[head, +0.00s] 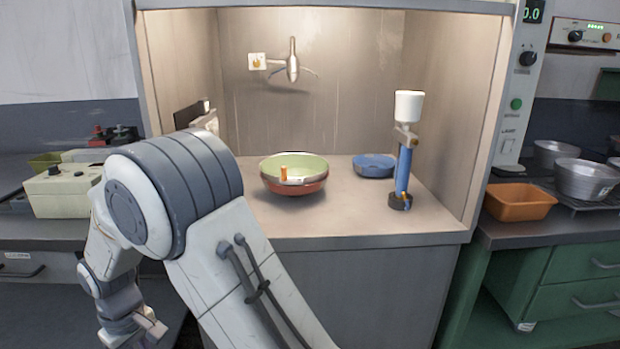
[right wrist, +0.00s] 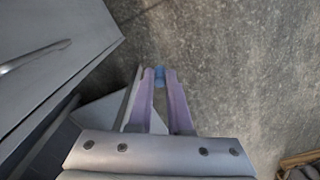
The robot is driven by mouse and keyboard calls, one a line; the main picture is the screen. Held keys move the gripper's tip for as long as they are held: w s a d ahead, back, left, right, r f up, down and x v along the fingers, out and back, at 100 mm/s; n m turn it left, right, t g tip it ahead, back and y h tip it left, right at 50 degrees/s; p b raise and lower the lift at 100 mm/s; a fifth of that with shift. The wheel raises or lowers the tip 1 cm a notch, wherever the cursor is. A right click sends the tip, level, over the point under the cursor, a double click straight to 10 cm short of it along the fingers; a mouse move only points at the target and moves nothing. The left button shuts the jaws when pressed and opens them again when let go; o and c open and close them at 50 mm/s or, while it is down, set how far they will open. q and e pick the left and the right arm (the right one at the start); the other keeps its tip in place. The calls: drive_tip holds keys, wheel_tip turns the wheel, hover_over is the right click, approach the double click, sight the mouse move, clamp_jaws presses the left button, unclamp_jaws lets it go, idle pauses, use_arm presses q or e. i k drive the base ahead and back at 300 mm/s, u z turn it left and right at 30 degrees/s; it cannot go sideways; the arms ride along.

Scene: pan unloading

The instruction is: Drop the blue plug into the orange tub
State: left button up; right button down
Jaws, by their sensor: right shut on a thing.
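The blue plug (right wrist: 160,74) is between the fingertips of my right gripper (right wrist: 159,82) in the right wrist view. That gripper is shut on it, with only grey floor visible beyond. The right gripper is outside the head view. The orange tub (head: 520,203) stands on the counter at the right of the head view, outside the hood; its inside looks empty. My left gripper (head: 148,331) is low at the left of the head view, far from the tub. It is too small to tell how its fingers stand.
In the hood are a green bowl (head: 303,163) with an orange piece (head: 283,173), stacked on a red bowl (head: 300,187), a blue dish (head: 375,166) and a blue-stemmed stand (head: 403,168). Metal pans (head: 588,181) sit behind the tub. A cabinet edge (right wrist: 75,82) is left in the wrist view.

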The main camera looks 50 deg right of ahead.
sight(529, 214)
drive_tip(key=z, duration=1.8)
